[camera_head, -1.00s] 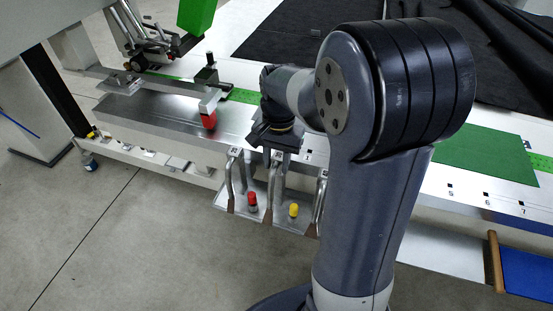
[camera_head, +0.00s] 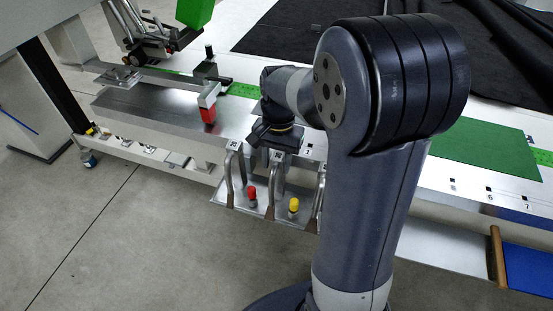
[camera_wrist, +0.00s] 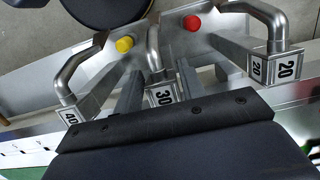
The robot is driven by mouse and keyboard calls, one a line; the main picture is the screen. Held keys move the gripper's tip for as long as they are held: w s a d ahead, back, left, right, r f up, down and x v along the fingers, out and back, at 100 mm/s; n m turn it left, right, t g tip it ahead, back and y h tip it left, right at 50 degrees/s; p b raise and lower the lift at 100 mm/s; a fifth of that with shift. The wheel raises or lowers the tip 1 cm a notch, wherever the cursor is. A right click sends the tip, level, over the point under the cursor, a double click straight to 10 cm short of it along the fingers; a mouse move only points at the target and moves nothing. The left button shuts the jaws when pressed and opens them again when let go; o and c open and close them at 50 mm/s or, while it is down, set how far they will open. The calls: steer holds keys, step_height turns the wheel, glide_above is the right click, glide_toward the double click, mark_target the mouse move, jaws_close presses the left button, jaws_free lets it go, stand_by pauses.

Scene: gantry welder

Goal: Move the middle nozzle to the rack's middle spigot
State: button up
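Three bent metal nozzles with square labelled heads stand in a row. The middle nozzle (camera_wrist: 162,96), marked 30, lies between the one marked 40 (camera_wrist: 70,116) and the one marked 20 (camera_wrist: 286,68) in the wrist view. My gripper (camera_wrist: 157,70) has its two grey fingers apart, one on each side of the middle nozzle, with gaps showing. In the head view my gripper (camera_head: 278,150) is over the nozzle row, and its fingers are hard to make out. The nozzles' lower ends are at a metal plate (camera_head: 240,207). I cannot clearly identify the rack's middle spigot.
A red knob (camera_head: 251,192) and a yellow knob (camera_head: 293,205) stand on the plate between the nozzles. A red-tipped part (camera_head: 208,114) and a green block (camera_head: 195,12) are on the machine at left. The floor in front is clear.

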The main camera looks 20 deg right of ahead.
steer(key=o, duration=0.4)
steer(key=shift+c, duration=0.2)
step_height(320, 180, up, 11)
steer(key=w, duration=0.1)
steer(key=shift+d, duration=0.4)
steer(key=shift+f, duration=0.15)
steer(key=f, duration=0.7)
steer(key=s+f, duration=0.1)
steer(key=f, duration=0.2)
steer(key=shift+a+f, duration=0.4)
steer(key=shift+r, duration=0.45)
steer(key=shift+f, duration=0.15)
